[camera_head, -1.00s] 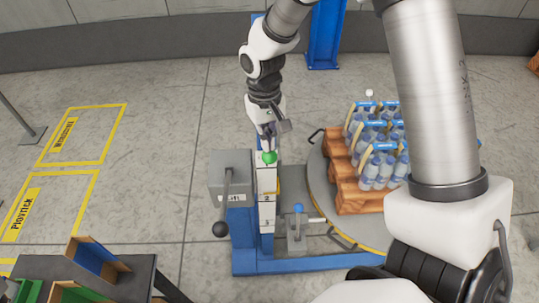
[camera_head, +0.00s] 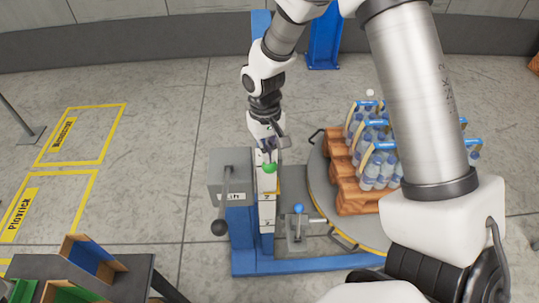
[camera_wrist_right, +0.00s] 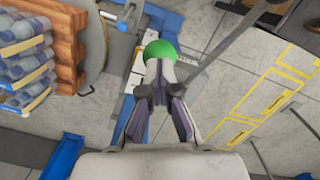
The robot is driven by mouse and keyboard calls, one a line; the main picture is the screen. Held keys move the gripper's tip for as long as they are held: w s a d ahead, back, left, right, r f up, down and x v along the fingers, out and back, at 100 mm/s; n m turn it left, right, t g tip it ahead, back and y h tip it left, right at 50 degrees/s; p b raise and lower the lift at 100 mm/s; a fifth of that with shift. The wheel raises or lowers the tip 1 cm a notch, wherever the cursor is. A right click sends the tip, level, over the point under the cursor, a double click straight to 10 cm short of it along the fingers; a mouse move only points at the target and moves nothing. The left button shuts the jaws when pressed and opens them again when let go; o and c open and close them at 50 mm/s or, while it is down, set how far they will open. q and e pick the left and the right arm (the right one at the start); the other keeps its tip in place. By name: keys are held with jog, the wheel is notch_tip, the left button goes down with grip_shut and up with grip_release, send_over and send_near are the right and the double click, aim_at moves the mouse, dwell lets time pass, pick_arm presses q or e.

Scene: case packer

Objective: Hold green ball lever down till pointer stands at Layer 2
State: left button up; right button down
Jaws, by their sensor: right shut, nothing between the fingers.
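The green ball (camera_head: 270,168) of the lever shows just below my right gripper (camera_head: 269,155) in the head view. In the right wrist view the green ball (camera_wrist_right: 160,51) sits at the fingertips of the gripper (camera_wrist_right: 160,64). The gripper is shut with nothing between its fingers, and the tips appear to press on the ball from above. The white layer scale (camera_head: 266,213) runs down the blue post below the ball, with a 2 readable near its middle. The pointer is not clearly seen; a yellowish mark shows near the scale, just above the 2. My left gripper is out of view.
A grey box with a black-knobbed lever (camera_head: 219,227) stands left of the scale. A blue-knobbed lever (camera_head: 298,209) is to its right. A round turntable (camera_head: 320,193) carries a wooden pallet (camera_head: 358,201) with packs of blue-capped bottles (camera_head: 378,170).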

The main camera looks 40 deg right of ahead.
dwell(0.4)
jog(key=w+r+p, duration=0.2)
jog(key=w+r, duration=0.2)
jog(key=r, duration=0.9)
jog(key=shift+d, duration=0.35)
jog(key=shift+w, duration=0.1)
jog(key=s, duration=0.1)
jog(key=s+f, duration=0.1)
jog(key=s, duration=0.1)
jog(key=shift+s+a+f, duration=0.3)
jog(key=shift+s+f, duration=0.05)
